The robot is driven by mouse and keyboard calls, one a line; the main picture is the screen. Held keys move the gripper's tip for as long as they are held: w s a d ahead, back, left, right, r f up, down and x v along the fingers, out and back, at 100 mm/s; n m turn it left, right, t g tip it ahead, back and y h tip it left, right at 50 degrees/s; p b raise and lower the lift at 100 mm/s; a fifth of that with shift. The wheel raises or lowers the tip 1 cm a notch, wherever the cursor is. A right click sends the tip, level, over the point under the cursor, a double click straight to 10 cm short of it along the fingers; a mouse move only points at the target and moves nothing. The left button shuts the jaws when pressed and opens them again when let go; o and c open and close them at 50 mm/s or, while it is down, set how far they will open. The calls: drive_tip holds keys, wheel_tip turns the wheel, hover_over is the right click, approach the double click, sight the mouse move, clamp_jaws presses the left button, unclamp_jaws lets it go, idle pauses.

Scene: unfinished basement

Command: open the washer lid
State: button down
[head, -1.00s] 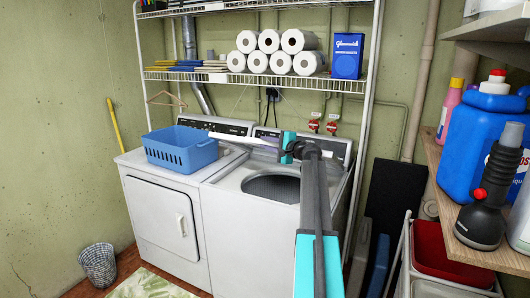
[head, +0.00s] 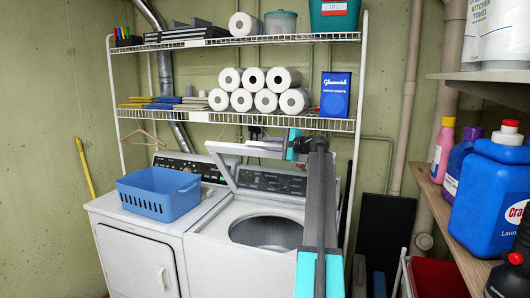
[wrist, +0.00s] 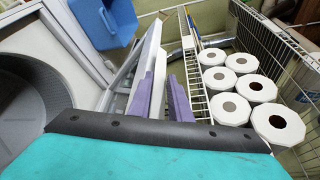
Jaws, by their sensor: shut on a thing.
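The white top-loading washer (head: 210,250) stands on the right of the two machines. Its lid (head: 226,148) is raised and tilted up in front of the control panel (head: 275,181). The round drum opening (head: 265,232) is uncovered, and its grey tub (wrist: 25,105) shows at the left of the wrist view. My gripper (head: 272,146) is shut on the lid's raised edge. In the wrist view the purple fingers (wrist: 163,95) are either side of the white lid (wrist: 144,70). My arm hides the right part of the washer.
A blue basket (head: 160,192) sits on the white machine at left. A wire shelf (head: 215,117) with paper rolls (head: 252,79) and a blue box (head: 335,95) is close above and behind my gripper. A wooden shelf with bottles (head: 490,180) stands at right.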

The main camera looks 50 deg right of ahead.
drive_tip(key=shift+w+d+r, duration=0.2)
drive_tip(key=shift+w+r, duration=0.2)
drive_tip(key=shift+r, duration=0.1)
drive_tip(key=c, duration=1.7)
unclamp_jaws()
drive_tip(key=shift+w+a, duration=0.1)
drive_tip(key=shift+w, duration=0.05)
drive_tip(key=shift+s+d, duration=0.2)
drive_tip(key=shift+s, duration=0.6)
drive_tip(key=s+b, duration=0.1)
drive_tip(key=s, duration=0.3)
drive_tip(key=s+r+b, duration=0.1)
drive_tip(key=s, duration=0.3)
drive_tip(key=s+r+b, duration=0.1)
drive_tip(key=s+b, duration=0.1)
drive_tip(key=s, duration=0.2)
drive_tip(key=shift+s+d, duration=0.25)
drive_tip(key=shift+d, duration=0.15)
